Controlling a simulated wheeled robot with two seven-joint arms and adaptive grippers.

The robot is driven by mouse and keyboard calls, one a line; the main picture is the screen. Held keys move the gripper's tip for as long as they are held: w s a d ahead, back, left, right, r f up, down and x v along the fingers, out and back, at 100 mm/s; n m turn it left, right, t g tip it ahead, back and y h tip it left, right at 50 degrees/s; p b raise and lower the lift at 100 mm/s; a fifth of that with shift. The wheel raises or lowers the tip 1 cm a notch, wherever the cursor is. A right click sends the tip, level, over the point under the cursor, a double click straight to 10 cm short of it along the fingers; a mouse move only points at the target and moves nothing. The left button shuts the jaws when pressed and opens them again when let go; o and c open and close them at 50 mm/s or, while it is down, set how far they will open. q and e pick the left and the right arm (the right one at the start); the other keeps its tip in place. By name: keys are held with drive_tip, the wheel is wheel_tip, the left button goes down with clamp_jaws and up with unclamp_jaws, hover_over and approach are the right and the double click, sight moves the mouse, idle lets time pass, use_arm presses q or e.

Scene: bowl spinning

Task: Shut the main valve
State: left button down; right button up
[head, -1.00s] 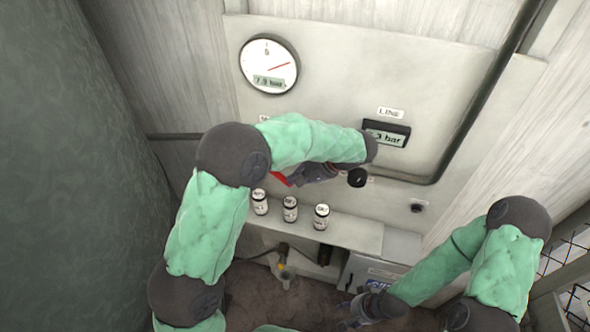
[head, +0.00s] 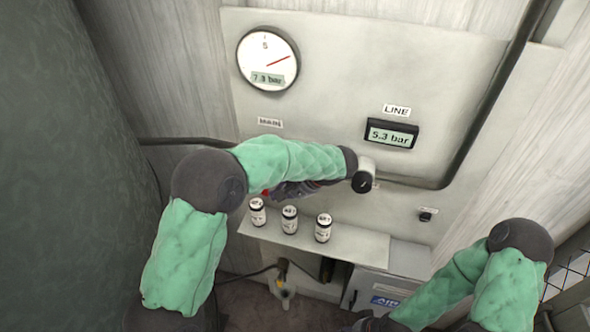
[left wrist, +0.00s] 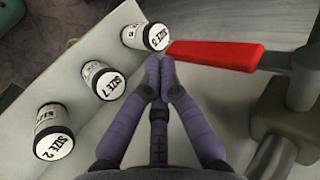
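The main valve's red lever (left wrist: 215,55) lies across the upper middle of the left wrist view, joined to a grey metal stem at the right. In the head view only a bit of red (head: 265,192) shows beside my left gripper (head: 284,190); my arm hides the rest. In the left wrist view my left gripper (left wrist: 160,68) has its fingertips together with nothing between them, close beside the lever's free end. I cannot tell whether they touch it. My right gripper is mostly cut off by the bottom edge of the head view.
Three labelled jars (head: 289,220) stand on a shelf (head: 350,245) below the valve. Above are a round gauge (head: 267,60) reading about 7.3 bar, a MAIN label (head: 270,123) and a LINE display (head: 391,134) reading 5.3 bar. A dark pipe (head: 470,120) runs at the right.

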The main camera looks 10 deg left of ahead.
use_arm(q)
drive_tip(key=shift+a+f, duration=0.1)
drive_tip(key=shift+a, duration=0.15)
idle(0.4)
drive_tip(key=v, duration=1.2)
